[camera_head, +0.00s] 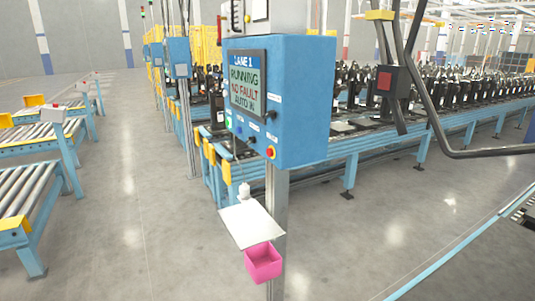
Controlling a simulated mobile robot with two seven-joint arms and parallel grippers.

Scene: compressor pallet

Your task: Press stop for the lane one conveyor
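A blue control box (302,88) stands on a grey post (277,200) in the middle of the view. Its screen (246,82) is headed LANE 1 and reads RUNNING, NO FAULT and an AUTO line. Small controls sit on the box's front face below the screen. A red button on a yellow base (270,152) is at the lower right of that face. A blue button (252,139) and a dark one (239,130) are to its left. Their labels are too small to read. Neither of my grippers is in view.
A white shelf (252,224) and a pink bin (263,263) are on the post. Dark bent tubes (430,110) and a dark box with a red face (393,81) hang at right. Conveyors stand behind and at left (25,190). The floor in front is clear.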

